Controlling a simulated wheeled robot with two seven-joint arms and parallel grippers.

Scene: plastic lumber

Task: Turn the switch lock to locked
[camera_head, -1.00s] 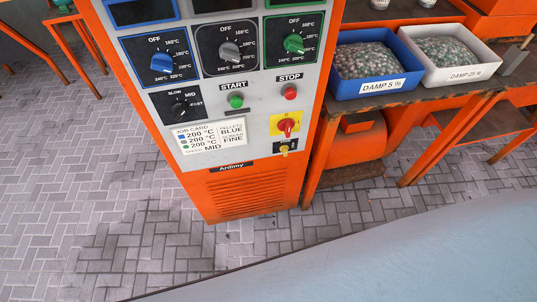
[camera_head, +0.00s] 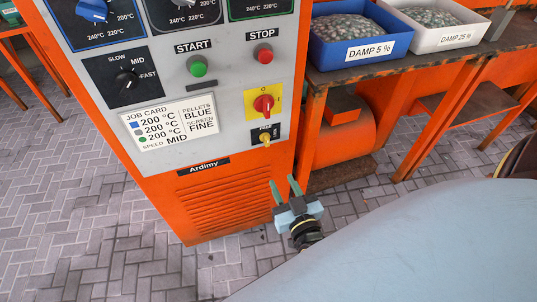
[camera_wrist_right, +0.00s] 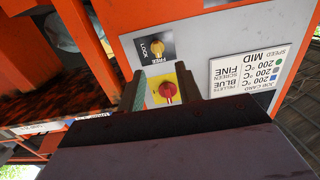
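The switch lock is a yellow knob (camera_head: 266,139) on a small black plate low on the machine's grey panel, below a red rotary switch (camera_head: 264,103) on a yellow plate. In the right wrist view the knob (camera_wrist_right: 157,46) shows upside down, with FREE and LOCK labels beside it; its exact pointing is too small to tell. My right gripper (camera_head: 283,186) is open and empty, below the lock in the head view and apart from it. In the right wrist view its fingers (camera_wrist_right: 160,70) frame the red switch (camera_wrist_right: 168,90), with the lock beyond. My left gripper is not in view.
The panel also carries a green START button (camera_head: 198,66), a red STOP button (camera_head: 262,54), a speed knob (camera_head: 126,79) and a job card (camera_head: 170,123). A workbench with a blue bin (camera_head: 349,53) and a white bin (camera_head: 437,42) stands close on the right. The paved floor in front is clear.

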